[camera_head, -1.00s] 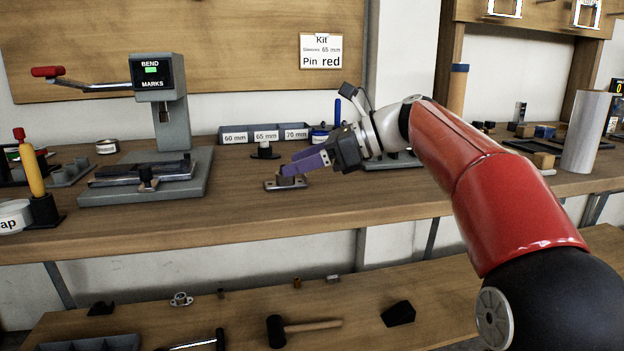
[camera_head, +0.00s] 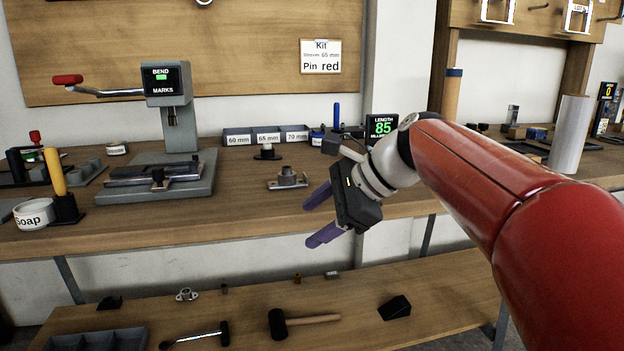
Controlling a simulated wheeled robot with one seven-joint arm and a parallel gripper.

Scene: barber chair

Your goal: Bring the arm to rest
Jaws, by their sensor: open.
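My gripper (camera_head: 318,218) has two purple fingers, spread apart with nothing between them. It is in front of the upper bench's front edge, above the lower shelf, and points left. My red arm (camera_head: 480,175) reaches in from the right side of the picture. A small metal fixture (camera_head: 288,179) stands on the bench behind and left of the fingers, apart from them.
The upper bench (camera_head: 235,215) holds a bend press (camera_head: 178,130), labelled bins (camera_head: 266,136), a length display (camera_head: 382,128) reading 85 and a soap tub (camera_head: 34,214). A mallet (camera_head: 303,322) and a black wedge (camera_head: 394,309) lie on the lower shelf (camera_head: 350,290).

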